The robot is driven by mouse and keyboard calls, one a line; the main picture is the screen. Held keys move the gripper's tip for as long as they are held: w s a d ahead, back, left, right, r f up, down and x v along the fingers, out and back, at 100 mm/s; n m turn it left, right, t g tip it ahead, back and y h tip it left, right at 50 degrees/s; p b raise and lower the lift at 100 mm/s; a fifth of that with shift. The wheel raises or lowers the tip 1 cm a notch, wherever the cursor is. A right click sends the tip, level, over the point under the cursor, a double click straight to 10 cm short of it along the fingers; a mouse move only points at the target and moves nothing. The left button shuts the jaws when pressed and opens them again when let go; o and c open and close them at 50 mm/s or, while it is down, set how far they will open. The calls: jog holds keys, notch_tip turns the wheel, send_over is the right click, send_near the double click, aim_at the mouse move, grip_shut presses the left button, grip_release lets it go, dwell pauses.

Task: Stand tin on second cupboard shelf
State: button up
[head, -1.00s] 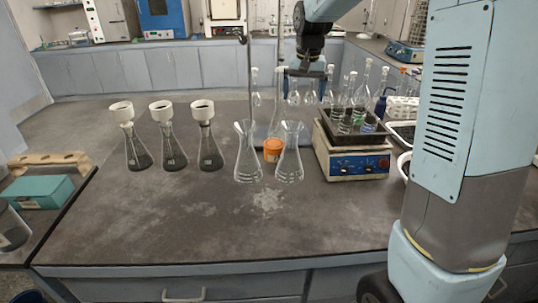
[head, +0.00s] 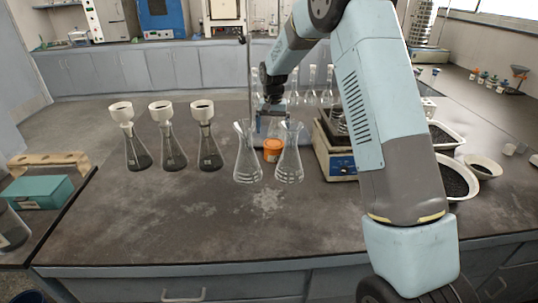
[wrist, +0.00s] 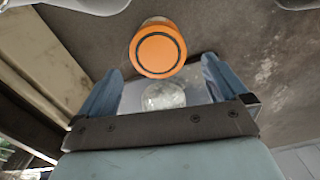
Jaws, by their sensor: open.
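A small orange-lidded tin (head: 272,155) stands on the dark bench, behind and between two clear conical flasks. In the wrist view the tin (wrist: 158,50) shows its round orange top, just beyond my fingertips. My gripper (wrist: 162,82) is open with its two blue fingers apart, and the tin is not between them. In the head view my gripper (head: 268,127) is above and behind the tin, partly hidden by the flasks and a metal rod. I cannot make out the cupboard's second shelf in either view.
The two clear flasks (head: 248,160) (head: 289,160) stand close in front of the tin. Three funnel-topped flasks (head: 174,150) stand to the left. A hotplate (head: 336,160) is at right, partly behind my arm. A clear round glass (wrist: 163,97) shows between my fingers.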

aim_at(274, 143)
notch_tip(274, 143, down, 5)
jog(key=shift+f, duration=0.1)
jog(key=shift+w+d+f, duration=0.1)
jog(key=shift+f, duration=1.2)
jog(key=shift+w+d+f, duration=0.1)
jog(key=shift+f, duration=1.15)
jog(key=shift+r, duration=0.1)
jog(key=c, duration=0.9)
